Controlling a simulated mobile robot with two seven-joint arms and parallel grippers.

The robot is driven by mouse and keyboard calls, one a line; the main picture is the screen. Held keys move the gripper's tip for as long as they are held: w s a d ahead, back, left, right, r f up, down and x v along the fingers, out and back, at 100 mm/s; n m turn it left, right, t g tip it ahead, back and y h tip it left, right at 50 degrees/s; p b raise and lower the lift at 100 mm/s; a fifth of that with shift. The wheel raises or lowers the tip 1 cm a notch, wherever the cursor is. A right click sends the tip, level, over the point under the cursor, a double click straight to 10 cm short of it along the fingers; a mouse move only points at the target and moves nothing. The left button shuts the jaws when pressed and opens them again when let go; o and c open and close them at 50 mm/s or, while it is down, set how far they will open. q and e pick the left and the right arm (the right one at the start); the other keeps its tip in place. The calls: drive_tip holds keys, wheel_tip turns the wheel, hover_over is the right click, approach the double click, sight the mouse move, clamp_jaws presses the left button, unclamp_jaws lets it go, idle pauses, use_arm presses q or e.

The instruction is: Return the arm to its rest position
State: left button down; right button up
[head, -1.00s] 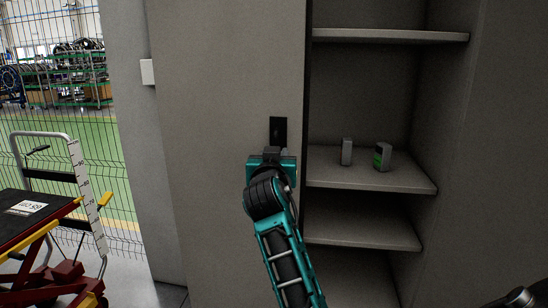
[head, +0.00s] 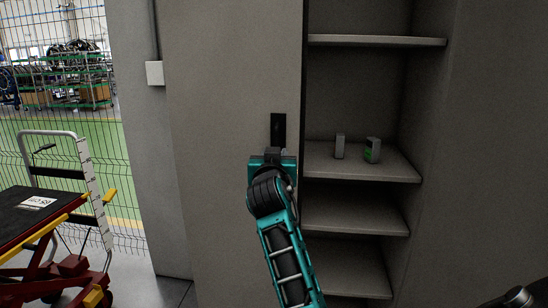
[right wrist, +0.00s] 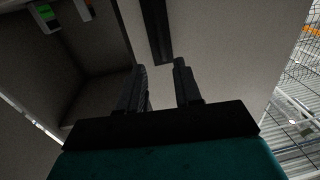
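My right gripper (head: 272,152) is at the end of the teal and black arm in the head view. It is just below the black handle recess (head: 278,130) of the grey cabinet door (head: 225,80). In the right wrist view its two dark fingers (right wrist: 160,82) are apart, with nothing held between them. The handle strip (right wrist: 156,30) shows beyond the fingertips; I cannot tell whether they touch it. My left gripper is not in view.
Right of the door is the open cabinet, with a shelf (head: 390,172) bearing two small boxes, one grey (head: 339,146) and one with green (head: 372,150). A red lift cart (head: 75,265) stands at left before a wire fence (head: 95,150).

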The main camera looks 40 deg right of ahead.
drive_tip(key=shift+s+a, duration=0.1)
drive_tip(key=shift+a, duration=0.05)
idle(0.6)
drive_tip(key=s+a+f+n+y, duration=0.35)
drive_tip(key=a+f, duration=0.25)
drive_tip(key=f, duration=0.6)
drive_tip(key=s+a+f+n+y, duration=0.2)
drive_tip(key=a+f+n+y, duration=0.4)
drive_tip(key=f, duration=0.5)
drive_tip(key=s+a+f+g+y, duration=0.1)
drive_tip(key=s+a+f+y, duration=0.1)
drive_tip(key=s+a+f, duration=0.4)
drive_tip(key=s+a+f+n+g+y, duration=0.1)
drive_tip(key=s+a+f+y, duration=0.1)
drive_tip(key=s+a+f, duration=0.5)
drive_tip(key=s+f, duration=0.2)
drive_tip(key=s, duration=0.4)
drive_tip(key=shift+f+g, duration=0.3)
drive_tip(key=shift+a+n+y, duration=0.1)
drive_tip(key=shift+n+y, duration=0.15)
drive_tip(key=shift+y, duration=0.1)
